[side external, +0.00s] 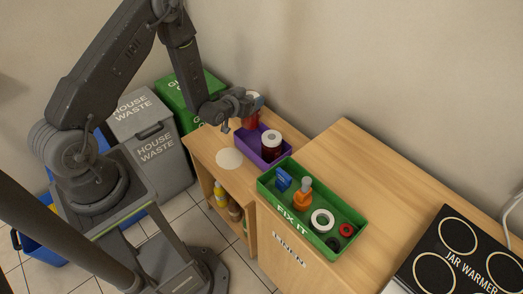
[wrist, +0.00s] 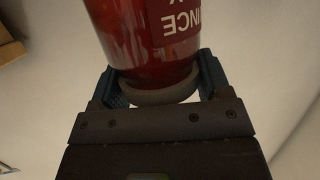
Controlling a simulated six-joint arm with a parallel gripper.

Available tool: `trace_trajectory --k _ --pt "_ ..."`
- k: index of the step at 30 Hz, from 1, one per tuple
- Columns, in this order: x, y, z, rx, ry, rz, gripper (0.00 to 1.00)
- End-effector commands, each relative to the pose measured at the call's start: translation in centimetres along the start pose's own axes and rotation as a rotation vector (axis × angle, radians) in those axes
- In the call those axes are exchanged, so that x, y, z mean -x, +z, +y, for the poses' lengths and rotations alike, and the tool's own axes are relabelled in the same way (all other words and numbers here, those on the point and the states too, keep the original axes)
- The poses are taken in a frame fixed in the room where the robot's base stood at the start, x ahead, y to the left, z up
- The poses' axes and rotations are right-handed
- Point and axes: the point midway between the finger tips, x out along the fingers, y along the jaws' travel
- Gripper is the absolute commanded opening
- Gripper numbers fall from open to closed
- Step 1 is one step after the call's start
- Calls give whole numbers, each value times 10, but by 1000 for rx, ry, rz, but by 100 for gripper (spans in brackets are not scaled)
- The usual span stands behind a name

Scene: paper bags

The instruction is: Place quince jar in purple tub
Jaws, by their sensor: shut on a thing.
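My gripper (side external: 243,109) is shut on the quince jar (side external: 250,118), a red jar held in the air beside and above the purple tub's far left end. In the wrist view the quince jar (wrist: 150,45) fills the top middle, with part of a label reading "INCE", and my gripper (wrist: 160,95) has a blue finger on each side of its pale rim. The purple tub (side external: 243,151) stands on the low wooden shelf. A dark red jar with a white lid (side external: 271,144) is in the tub.
A green "FIX IT" tray (side external: 265,188) with tools and tape rolls stands on the wooden counter (side external: 370,185), right of the tub. A pale round mat (side external: 229,158) lies left of the tub. A grey house waste bin (side external: 150,140) and a black jar warmer (side external: 460,255) stand farther out.

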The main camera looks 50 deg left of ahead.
Motion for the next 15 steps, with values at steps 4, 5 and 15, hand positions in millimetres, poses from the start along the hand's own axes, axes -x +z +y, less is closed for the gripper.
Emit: trace_trajectory --k 4,5,15 --pt "-3 10 12 -13 38 0 3" --pt "-4 15 12 -14 39 0 3" --pt "-18 55 12 -14 38 3 3"
